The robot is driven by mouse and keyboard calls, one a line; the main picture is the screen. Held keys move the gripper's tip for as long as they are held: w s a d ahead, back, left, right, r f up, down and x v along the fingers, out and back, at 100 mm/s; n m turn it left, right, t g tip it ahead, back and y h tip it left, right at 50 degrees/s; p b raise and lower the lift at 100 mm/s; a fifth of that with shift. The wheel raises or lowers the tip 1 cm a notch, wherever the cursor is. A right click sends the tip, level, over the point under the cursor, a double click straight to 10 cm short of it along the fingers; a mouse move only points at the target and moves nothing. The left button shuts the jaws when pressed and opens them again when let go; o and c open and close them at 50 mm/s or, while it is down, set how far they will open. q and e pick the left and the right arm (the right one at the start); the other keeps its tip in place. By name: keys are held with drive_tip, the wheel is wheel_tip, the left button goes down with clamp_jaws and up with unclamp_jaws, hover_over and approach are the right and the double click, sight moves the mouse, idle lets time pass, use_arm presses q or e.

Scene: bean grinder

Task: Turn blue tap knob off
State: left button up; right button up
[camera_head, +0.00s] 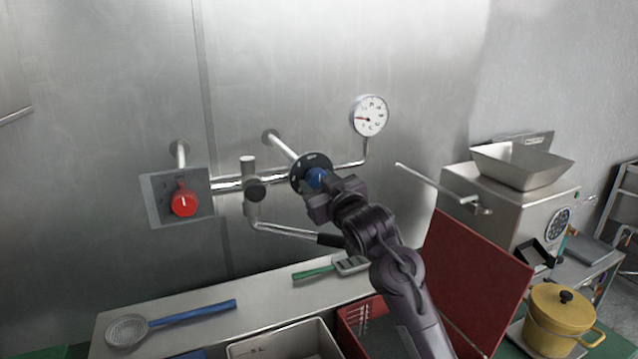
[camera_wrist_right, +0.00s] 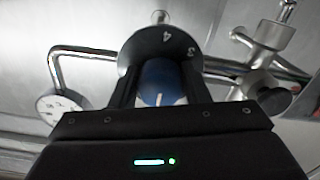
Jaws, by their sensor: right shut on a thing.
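The blue tap knob (camera_head: 317,177) sits on a round black dial plate (camera_head: 299,172) on the wall pipe. In the right wrist view the blue knob (camera_wrist_right: 160,84) lies between the two fingers, with a white mark on it and the numbers 4 and 3 on the dial (camera_wrist_right: 160,46) above it. My right gripper (camera_head: 318,188) is shut on the blue knob and partly hides it in the head view. My left gripper is not in view.
A red knob (camera_head: 184,201) on a square plate is at left. A pressure gauge (camera_head: 369,115) is above right, and a spout (camera_head: 285,230) runs below. A counter (camera_head: 160,307) holds a skimmer (camera_head: 127,330). A grinder (camera_head: 520,200), a red board (camera_head: 478,270) and a yellow pot (camera_head: 562,315) are at right.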

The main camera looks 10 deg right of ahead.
drive_tip(key=shift+f, duration=0.3)
drive_tip(key=o, duration=0.8)
drive_tip(key=shift+o, duration=0.9)
drive_tip(key=shift+r, duration=0.2)
drive_tip(key=s+b, duration=0.1)
drive_tip(key=s, duration=0.2)
drive_tip(key=s+d+b, duration=0.1)
drive_tip(key=s, duration=0.2)
drive_tip(key=shift+s+d+f, duration=0.1)
drive_tip(key=shift+s+d, duration=0.05)
drive_tip(key=shift+s, duration=0.15)
drive_tip(key=shift+s+d+b, duration=0.1)
drive_tip(key=shift+s+b, duration=0.2)
drive_tip(key=shift+s, duration=0.25)
